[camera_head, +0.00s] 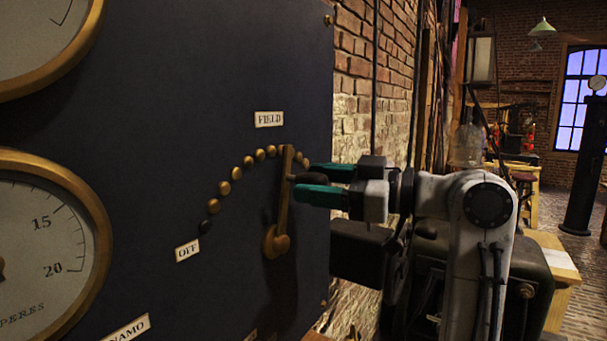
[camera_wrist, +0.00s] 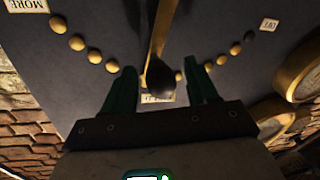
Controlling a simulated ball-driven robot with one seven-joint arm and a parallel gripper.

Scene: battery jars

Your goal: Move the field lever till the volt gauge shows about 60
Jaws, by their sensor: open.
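The field lever (camera_head: 283,205) is a brass bar on a dark panel. It stands nearly upright, its tip among the brass studs a little right of the FIELD label (camera_head: 269,119). Its black knob (camera_wrist: 161,77) sticks out from the bar. My gripper (camera_head: 311,184) has green fingers and is open, one finger on each side of the knob; in the wrist view (camera_wrist: 160,75) gaps show on both sides. A gauge (camera_head: 40,40) at the upper left is cut off, and its label and needle are not visible, so I cannot read volts.
An ampere gauge (camera_head: 90,230) is at the lower left. The OFF label (camera_head: 187,250) sits by a dark stud at the arc's left end. A MORE label (camera_wrist: 27,5) shows at the other end. A brick wall (camera_head: 372,70) lies right of the panel.

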